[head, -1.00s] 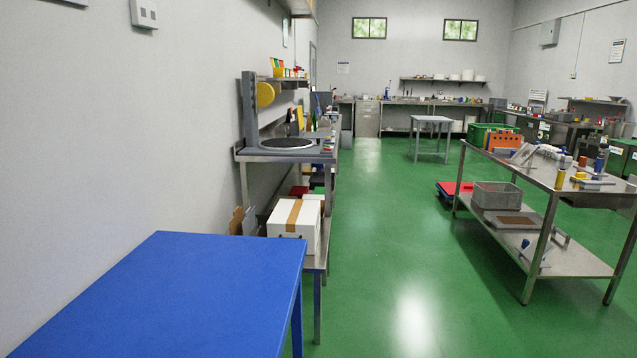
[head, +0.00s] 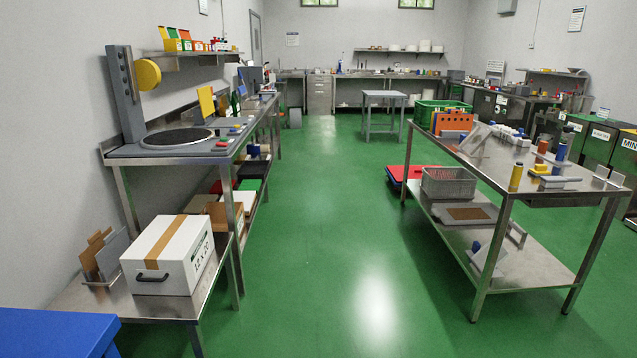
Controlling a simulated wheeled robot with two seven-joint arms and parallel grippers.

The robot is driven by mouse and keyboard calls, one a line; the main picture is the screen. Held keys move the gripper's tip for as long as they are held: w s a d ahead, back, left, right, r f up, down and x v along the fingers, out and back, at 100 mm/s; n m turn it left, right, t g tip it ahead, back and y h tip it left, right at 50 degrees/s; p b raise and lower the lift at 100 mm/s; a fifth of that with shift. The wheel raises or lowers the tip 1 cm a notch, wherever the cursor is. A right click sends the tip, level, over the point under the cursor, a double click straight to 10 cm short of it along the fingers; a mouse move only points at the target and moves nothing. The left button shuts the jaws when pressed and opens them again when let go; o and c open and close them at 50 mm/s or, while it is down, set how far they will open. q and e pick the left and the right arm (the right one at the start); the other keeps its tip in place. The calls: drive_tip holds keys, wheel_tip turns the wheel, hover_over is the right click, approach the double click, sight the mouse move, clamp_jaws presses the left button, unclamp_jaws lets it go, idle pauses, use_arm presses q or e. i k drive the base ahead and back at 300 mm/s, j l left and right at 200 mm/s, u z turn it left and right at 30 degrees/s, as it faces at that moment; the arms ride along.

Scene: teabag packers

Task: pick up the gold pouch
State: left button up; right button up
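I cannot make out a gold pouch in the head view. A yellow upright panel (head: 207,104) stands on the left bench, and a small yellow cylinder (head: 516,177) stands on the right steel table; neither looks clearly like a pouch. Neither of my grippers is in view.
A blue table (head: 50,335) is at the lower left. A white carton (head: 168,256) sits on a low steel shelf beside it. A steel table (head: 490,165) with a lower shelf stands on the right. The green floor (head: 330,240) between is clear, with a grey table (head: 383,98) farther back.

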sight(224, 111)
drive_tip(key=i+u, duration=0.1)
drive_tip(key=i, duration=1.45)
drive_tip(key=i+l, duration=0.1)
drive_tip(key=i, duration=1.45)
drive_tip(key=i+u, duration=0.3)
drive_tip(key=i, duration=0.15)
drive_tip(key=i+u, duration=0.25)
drive_tip(key=i, duration=0.2)
drive_tip(key=i+l+u, duration=0.15)
drive_tip(key=i+u, duration=0.15)
drive_tip(key=i+l+u, duration=0.25)
drive_tip(key=i, duration=0.3)
drive_tip(key=i+l+u, duration=0.2)
drive_tip(key=l+u, duration=0.15)
drive_tip(key=i+l+u, duration=0.15)
drive_tip(key=l+u, duration=0.15)
drive_tip(key=l, duration=0.25)
drive_tip(key=i+l+u, duration=0.1)
drive_tip(key=l+u, duration=0.25)
drive_tip(key=l, duration=0.15)
drive_tip(key=l+u, duration=0.35)
drive_tip(key=l, duration=0.15)
